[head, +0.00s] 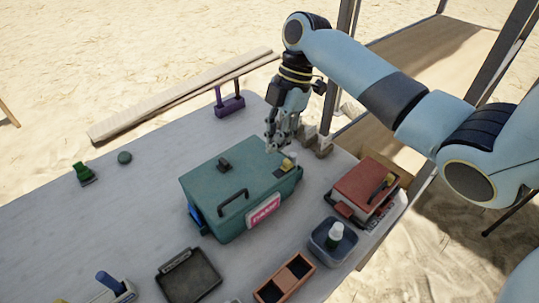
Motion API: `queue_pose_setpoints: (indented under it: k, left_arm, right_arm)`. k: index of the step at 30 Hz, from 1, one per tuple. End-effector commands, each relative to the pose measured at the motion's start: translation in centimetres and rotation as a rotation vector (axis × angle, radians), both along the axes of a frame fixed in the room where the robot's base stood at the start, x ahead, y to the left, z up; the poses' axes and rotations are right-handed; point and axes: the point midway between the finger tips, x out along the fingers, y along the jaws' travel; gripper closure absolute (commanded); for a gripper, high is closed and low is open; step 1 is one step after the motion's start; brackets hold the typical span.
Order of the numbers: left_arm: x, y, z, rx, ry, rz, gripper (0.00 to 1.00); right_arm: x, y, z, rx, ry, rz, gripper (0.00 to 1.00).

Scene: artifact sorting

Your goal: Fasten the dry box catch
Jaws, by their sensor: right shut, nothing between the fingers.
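A teal lidded box (225,180) with a dark handle and a red-and-white label sits shut on the middle of the table; I take it to be the dry box. A yellow catch part (285,165) shows at its right end, with a small pale piece beside it. A blue part (195,215) shows at its left end. I cannot tell whether the catch is fastened. My right gripper (271,147) is shut and empty, pointing down at the box's far right edge, close to the yellow part. Whether it touches is unclear. My left gripper is out of view.
A red box (361,183) stands right of the teal box. In front are a grey-blue tub (318,243) with a bottle, an orange two-part tray (268,292) and a black tray (171,289). A purple holder (229,106) stands behind. The table's left middle is mostly clear.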

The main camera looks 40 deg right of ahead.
Motion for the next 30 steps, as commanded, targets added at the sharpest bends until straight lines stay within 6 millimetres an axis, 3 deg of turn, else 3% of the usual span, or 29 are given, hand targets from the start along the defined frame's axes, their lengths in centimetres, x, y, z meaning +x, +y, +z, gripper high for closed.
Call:
queue_pose_setpoints:
  k: [3, 9, 30]
  left_arm:
    - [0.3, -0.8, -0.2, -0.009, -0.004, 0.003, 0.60]
    - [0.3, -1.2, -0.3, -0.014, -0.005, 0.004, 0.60]
    - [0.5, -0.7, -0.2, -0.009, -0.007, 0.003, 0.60]
  right_arm:
    - [0.1, -0.5, 1.5, 0.000, -0.001, 0.001, 1.00]
    - [0.0, -0.9, 2.6, 0.001, 0.001, 0.001, 1.00]
    - [0.0, -0.8, 2.6, 0.002, 0.001, 0.001, 1.00]
